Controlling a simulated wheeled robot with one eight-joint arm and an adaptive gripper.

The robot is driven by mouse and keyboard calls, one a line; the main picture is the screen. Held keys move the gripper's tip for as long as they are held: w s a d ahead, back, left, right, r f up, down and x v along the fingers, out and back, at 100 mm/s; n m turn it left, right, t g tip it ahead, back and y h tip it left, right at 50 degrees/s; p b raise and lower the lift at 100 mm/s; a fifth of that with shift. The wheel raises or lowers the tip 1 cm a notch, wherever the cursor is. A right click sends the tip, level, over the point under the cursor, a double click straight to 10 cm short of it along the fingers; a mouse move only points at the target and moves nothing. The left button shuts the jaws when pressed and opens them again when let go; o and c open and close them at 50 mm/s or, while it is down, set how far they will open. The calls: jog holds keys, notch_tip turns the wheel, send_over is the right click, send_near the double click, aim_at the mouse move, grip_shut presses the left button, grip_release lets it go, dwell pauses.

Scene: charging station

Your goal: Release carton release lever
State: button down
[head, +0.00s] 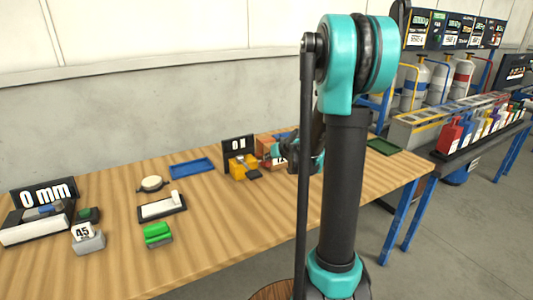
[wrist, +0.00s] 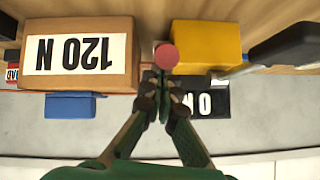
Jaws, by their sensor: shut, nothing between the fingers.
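A brown carton (wrist: 118,72) with a "120 N" label fills the left of the wrist view, upside down; in the head view, its top (head: 268,142) shows behind my arm. A round red knob (wrist: 166,56), seemingly the lever's end, lies between the carton and a yellow block (wrist: 208,42). The yellow block also shows in the head view (head: 240,168). My gripper (wrist: 165,80) is shut and empty, its fingertips just short of the knob in the picture; I cannot tell whether they touch it. The lever's shaft is hidden. In the head view my arm partly covers this spot.
A black "0 N" display (wrist: 210,103) stands behind the yellow block. A dark bar (wrist: 285,45) juts out at right. The table's front is mostly clear.

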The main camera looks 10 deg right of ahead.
jog(key=shift+s+d+f+t, duration=0.1)
jog(key=shift+s+f+t, duration=0.2)
jog(key=shift+f+t, duration=0.15)
jog(key=shift+s+f, duration=0.3)
jog(key=shift+f, duration=0.1)
jog(key=shift+s+f, duration=0.1)
